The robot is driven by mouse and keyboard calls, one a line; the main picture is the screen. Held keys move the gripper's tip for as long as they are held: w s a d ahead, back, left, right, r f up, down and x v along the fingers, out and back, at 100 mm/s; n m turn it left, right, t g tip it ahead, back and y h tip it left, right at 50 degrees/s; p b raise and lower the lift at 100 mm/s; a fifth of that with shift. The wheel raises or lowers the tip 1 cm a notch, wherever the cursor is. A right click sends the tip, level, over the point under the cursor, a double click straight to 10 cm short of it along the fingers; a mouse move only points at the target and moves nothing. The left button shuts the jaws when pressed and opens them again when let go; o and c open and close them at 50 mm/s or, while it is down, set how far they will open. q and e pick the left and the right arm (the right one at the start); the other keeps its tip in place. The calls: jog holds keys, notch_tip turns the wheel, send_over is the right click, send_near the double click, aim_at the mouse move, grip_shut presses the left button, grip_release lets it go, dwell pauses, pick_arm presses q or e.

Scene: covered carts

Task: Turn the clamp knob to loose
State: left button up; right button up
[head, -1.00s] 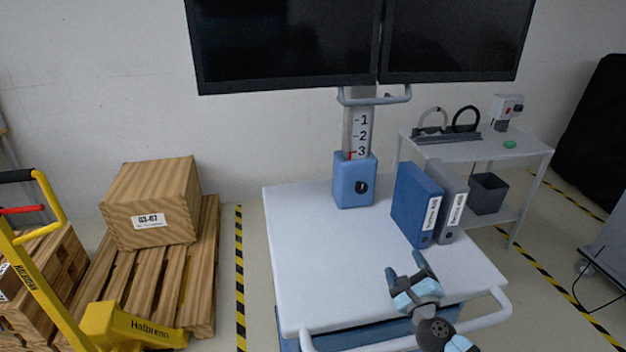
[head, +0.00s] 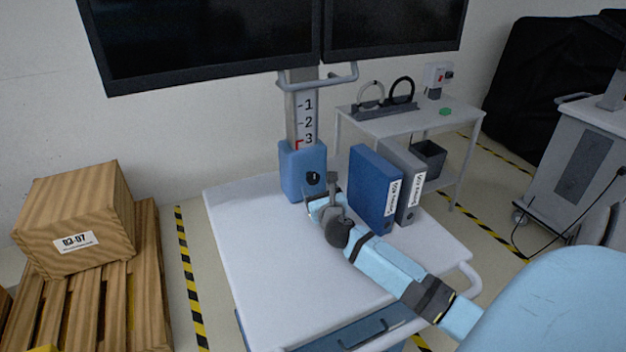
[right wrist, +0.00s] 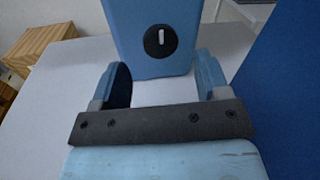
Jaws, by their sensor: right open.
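The clamp knob (head: 313,178) is a small black round knob with a white mark on the front of a blue clamp block (head: 293,172) at the foot of the grey column. In the right wrist view the knob (right wrist: 160,41) shows ahead, with its white mark about upright. My right gripper (head: 323,193) is just in front of and below the knob, apart from it. In the right wrist view its two fingers (right wrist: 162,85) are open with nothing between them. My left gripper is not in view.
A blue binder (head: 374,188) and a grey binder (head: 408,178) stand close to the right of my gripper on the white cart top (head: 250,240). A handle bar (head: 320,80) and dark screens are above. The cart top's left side is clear.

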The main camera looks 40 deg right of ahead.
aim_at(313, 180)
jog(key=x, duration=0.5)
jog(key=c, duration=0.9)
